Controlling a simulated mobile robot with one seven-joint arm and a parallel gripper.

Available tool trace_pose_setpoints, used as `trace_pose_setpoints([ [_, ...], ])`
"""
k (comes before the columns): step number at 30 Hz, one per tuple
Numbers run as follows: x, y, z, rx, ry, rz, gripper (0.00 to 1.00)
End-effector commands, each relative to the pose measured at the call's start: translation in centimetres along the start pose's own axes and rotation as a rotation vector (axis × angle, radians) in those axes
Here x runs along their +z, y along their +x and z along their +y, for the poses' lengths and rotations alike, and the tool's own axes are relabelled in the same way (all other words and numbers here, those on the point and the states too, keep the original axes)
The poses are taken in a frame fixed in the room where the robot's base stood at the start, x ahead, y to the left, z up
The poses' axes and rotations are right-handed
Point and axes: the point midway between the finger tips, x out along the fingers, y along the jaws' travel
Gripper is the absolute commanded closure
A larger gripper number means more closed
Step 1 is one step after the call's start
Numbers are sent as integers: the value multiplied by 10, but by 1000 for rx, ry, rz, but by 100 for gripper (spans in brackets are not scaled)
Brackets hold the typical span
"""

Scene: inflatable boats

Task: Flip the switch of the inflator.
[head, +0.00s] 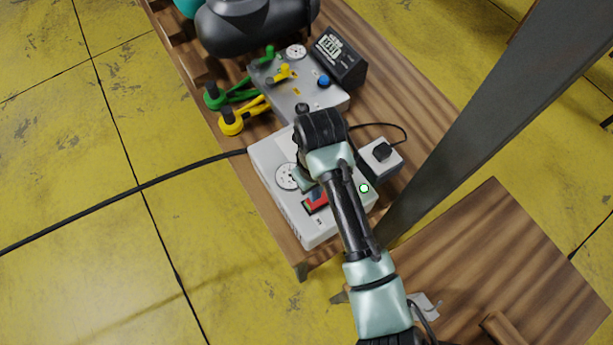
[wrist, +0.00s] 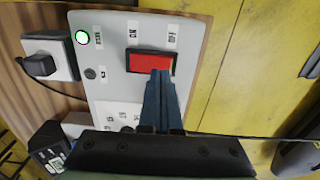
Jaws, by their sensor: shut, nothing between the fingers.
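The inflator (head: 318,234) is a light grey box on the wooden bench, with a round dial and a lit green lamp (head: 364,188). Its red rocker switch (head: 313,204) sits in a black frame and is partly covered by my arm. In the wrist view the switch (wrist: 145,62) lies below two small labels, and the lamp (wrist: 82,37) glows at upper left. My gripper (wrist: 160,74) is shut and empty. Its fingertips overlap the lower right part of the switch in the wrist view; whether they touch it I cannot tell.
A white socket with a black plug (head: 381,153) stands beside the inflator. A grey panel (head: 320,97) with green and yellow valves is behind it, next to a black display box (head: 338,57). A dark grey post (head: 490,110) rises at right. A black cable crosses the yellow floor at left.

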Motion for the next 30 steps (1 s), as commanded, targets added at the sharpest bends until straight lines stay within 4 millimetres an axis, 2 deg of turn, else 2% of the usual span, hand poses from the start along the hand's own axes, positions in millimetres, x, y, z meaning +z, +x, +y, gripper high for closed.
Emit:
trace_pose_setpoints([
  [30, 0, 9, 0, -1, 0, 0, 100],
])
